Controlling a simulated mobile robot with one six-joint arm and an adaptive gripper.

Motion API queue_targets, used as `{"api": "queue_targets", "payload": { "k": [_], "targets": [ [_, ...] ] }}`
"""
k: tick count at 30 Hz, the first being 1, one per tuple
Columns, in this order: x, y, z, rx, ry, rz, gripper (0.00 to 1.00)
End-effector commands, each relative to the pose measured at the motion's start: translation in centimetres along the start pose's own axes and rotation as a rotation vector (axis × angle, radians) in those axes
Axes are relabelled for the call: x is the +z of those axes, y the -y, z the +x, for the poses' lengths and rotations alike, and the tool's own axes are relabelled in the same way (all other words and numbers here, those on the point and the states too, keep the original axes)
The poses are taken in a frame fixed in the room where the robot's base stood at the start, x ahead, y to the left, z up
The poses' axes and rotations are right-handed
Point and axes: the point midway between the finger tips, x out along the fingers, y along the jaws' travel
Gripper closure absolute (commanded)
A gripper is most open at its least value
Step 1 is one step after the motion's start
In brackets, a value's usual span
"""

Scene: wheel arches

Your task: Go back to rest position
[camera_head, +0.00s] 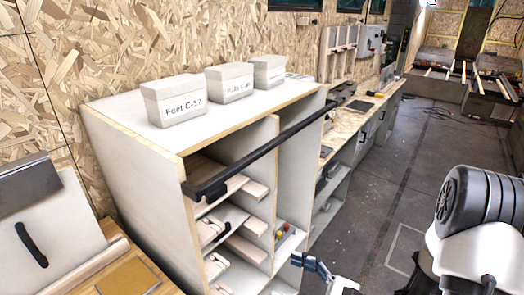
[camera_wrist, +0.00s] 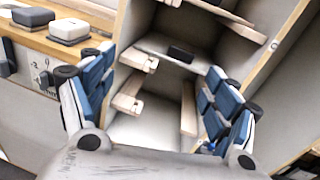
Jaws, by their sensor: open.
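My gripper (camera_wrist: 158,95) is open and empty in the wrist view, its two blue-padded fingers spread wide in front of a shelf unit. In the head view only part of my gripper (camera_head: 318,268) shows at the bottom, beside the lower right part of the white shelf unit (camera_head: 135,175). The wrist view shows the shelf unit's inside (camera_wrist: 150,120), with pale wooden rails and a small dark object (camera_wrist: 181,53) on an upper shelf. Nothing is between the fingers.
Several labelled white boxes (camera_head: 178,100) stand on the unit's top. A black bar (camera_head: 265,150) runs along its front edge. Small coloured objects (camera_head: 280,231) lie on a shelf. A long workbench (camera_head: 352,120) continues behind. The grey floor (camera_head: 385,190) to the right looks clear.

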Motion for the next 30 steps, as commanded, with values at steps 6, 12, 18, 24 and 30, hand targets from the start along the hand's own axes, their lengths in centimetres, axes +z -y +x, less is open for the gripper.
{"api": "queue_targets", "payload": {
  "k": [6,12,18,24,30],
  "targets": [
    [3.4,-3.9,0.9,0.214,-0.044,-0.148,0.2],
    [6.2,-9.3,0.5,0.495,-0.136,-0.37,0.2],
    [7.5,-14.3,-2.8,0.825,-0.311,-0.707,0.2],
    [7.9,-15.4,-7.4,1.079,-0.535,-1.089,0.2],
    [9.7,-13.1,-11.7,1.228,-0.792,-1.494,0.2]
  ]
}}
